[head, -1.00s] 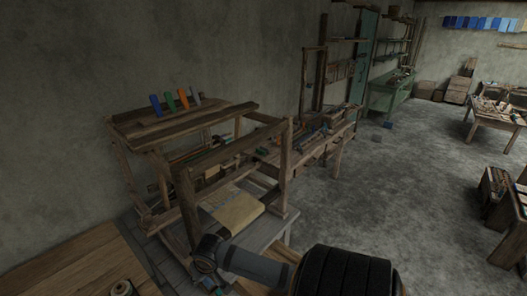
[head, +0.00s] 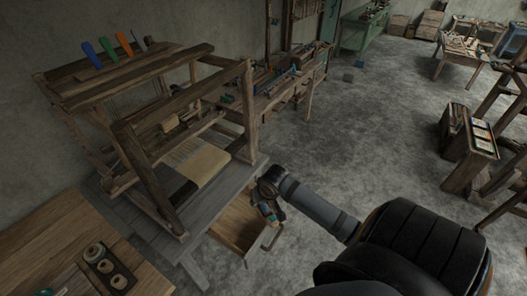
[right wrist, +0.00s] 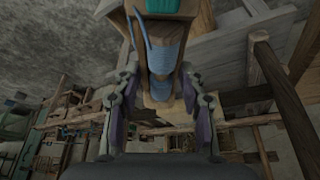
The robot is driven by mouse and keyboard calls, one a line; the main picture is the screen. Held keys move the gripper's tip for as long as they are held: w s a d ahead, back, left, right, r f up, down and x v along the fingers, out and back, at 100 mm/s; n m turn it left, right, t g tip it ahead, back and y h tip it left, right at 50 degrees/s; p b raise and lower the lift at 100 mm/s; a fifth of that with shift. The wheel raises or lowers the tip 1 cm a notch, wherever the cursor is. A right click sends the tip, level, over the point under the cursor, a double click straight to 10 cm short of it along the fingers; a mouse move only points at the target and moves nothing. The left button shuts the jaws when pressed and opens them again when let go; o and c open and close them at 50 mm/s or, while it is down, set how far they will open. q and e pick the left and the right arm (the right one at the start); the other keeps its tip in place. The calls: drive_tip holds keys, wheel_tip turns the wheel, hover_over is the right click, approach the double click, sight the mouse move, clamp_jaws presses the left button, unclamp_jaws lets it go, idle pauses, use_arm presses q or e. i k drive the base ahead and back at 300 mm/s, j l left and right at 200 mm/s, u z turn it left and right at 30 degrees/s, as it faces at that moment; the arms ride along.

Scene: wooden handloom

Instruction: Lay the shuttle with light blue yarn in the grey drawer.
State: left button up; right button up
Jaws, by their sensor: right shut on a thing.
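In the right wrist view my right gripper (right wrist: 160,100) is shut on the wooden shuttle with light blue yarn (right wrist: 166,55). The yarn winding faces the camera between the fingers, and a loose strand hangs at its left. A teal patch shows at the top of the picture, above the yarn. In the head view my right gripper (head: 268,208) is over the right part of the open drawer (head: 228,228), under the grey bench. The shuttle is small and partly hidden there; I cannot tell if it touches the drawer. My left gripper is not in view.
The wooden loom (head: 150,165) with woven cloth (head: 200,163) stands on the grey bench (head: 225,190). A wooden table (head: 55,230) with a dark spool tray (head: 108,268) is at lower left. Open floor (head: 350,130) lies to the right.

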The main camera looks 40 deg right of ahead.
sight(238, 226)
drive_tip(key=l+z, duration=0.2)
drive_tip(key=z, duration=1.95)
drive_tip(key=i+l+z, duration=0.1)
drive_tip(key=z, duration=1)
drive_tip(key=i+z, duration=0.1)
drive_tip(key=i, duration=0.15)
drive_tip(key=u, duration=0.55)
drive_tip(key=i+u, duration=0.1)
drive_tip(key=u, duration=0.45)
drive_tip(key=l+u, duration=0.1)
drive_tip(key=u, duration=0.5)
drive_tip(key=i+l+u, duration=0.1)
drive_tip(key=u, duration=0.45)
drive_tip(key=l+u, duration=0.1)
drive_tip(key=u, duration=1)
drive_tip(key=l+u, duration=0.15)
drive_tip(key=u, duration=1)
drive_tip(key=k+l, duration=0.05)
